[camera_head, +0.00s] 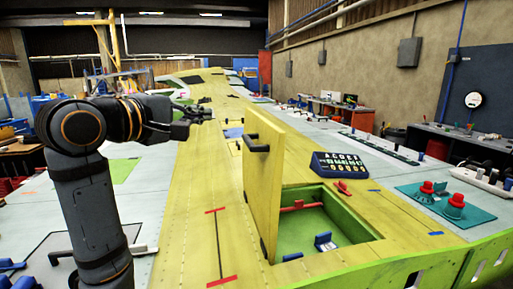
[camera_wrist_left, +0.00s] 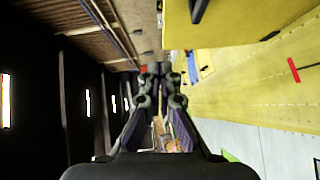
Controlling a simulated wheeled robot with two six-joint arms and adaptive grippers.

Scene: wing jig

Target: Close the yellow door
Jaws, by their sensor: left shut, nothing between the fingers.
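The yellow door (camera_head: 263,185) stands upright and open on the left edge of a green-lined opening (camera_head: 318,228) in the yellow wing panel. A dark handle (camera_head: 257,148) sticks out from the door's upper left side. My left gripper (camera_head: 207,114) is shut and empty, up and left of the door, apart from it. In the left wrist view the gripper (camera_wrist_left: 158,72) shows its fingers together, and the yellow door (camera_wrist_left: 230,22) with a dark handle (camera_wrist_left: 198,10) is at the top right. My right gripper is in neither view.
A dark blue button box (camera_head: 338,164) sits behind the opening. A small red part (camera_head: 342,187) lies near the rim. Red knobs on a teal plate (camera_head: 447,203) are to the right. The yellow surface left of the door is mostly clear.

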